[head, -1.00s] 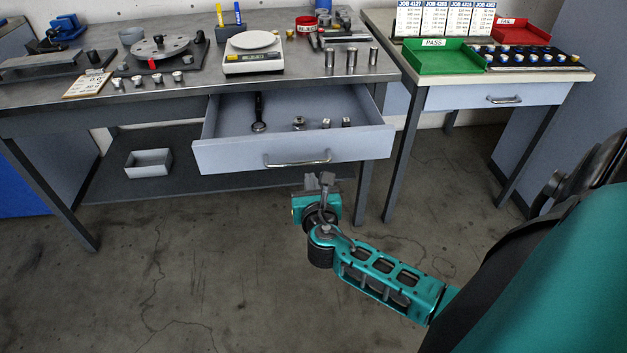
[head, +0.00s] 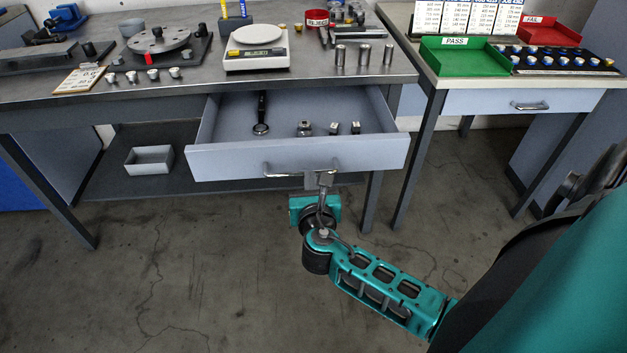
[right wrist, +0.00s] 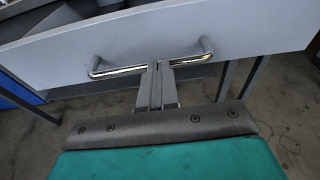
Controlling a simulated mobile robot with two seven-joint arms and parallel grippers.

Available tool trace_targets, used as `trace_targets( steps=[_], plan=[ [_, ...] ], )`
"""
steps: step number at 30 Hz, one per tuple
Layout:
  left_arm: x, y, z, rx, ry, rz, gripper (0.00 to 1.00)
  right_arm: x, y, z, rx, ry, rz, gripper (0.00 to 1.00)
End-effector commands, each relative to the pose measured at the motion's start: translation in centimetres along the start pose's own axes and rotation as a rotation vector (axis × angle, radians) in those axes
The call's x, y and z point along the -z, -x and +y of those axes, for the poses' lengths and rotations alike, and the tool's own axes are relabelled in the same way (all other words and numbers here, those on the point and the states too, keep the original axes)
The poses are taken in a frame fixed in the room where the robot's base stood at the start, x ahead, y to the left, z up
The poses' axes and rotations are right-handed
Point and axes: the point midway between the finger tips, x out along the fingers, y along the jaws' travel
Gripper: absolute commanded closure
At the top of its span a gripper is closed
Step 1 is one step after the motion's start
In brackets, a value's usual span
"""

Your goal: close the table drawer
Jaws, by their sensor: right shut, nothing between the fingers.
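The table drawer (head: 230,160) stands pulled out under the left workbench, with a wrench (head: 261,112) and several small metal parts inside. Its metal bar handle (head: 285,172) runs across the front panel. My right gripper (head: 319,176) is at the right half of the handle, with its fingers shut and nothing between them. In the right wrist view, the shut fingers (right wrist: 158,68) point at the drawer front (right wrist: 130,38), overlapping the handle's bar (right wrist: 118,71) near its middle. I cannot tell whether they touch the panel. My left gripper is not in view.
The workbench (head: 200,87) carries a scale (head: 256,50), a rotor fixture and metal cylinders. A second table (head: 590,77) at the right holds a green PASS tray (head: 465,62) and a red FAIL tray. A grey bin (head: 149,160) sits on the lower shelf. Floor in front is clear.

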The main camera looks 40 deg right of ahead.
Motion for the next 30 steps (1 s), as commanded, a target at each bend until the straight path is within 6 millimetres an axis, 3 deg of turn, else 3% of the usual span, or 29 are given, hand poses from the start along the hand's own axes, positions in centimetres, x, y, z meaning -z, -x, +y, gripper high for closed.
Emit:
trace_targets(
  steps=[20, 26, 30],
  plan=[
    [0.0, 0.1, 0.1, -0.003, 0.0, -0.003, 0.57, 0.0, -0.1, 0.1, 0.001, 0.0, 0.0, 1.0],
    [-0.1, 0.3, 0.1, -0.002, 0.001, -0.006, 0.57, -0.6, -2.4, 0.1, 0.003, 0.001, -0.003, 1.0],
    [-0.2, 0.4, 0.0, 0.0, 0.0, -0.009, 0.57, -1.2, -5.3, 0.1, 0.004, 0.0, -0.003, 1.0]
  ],
)
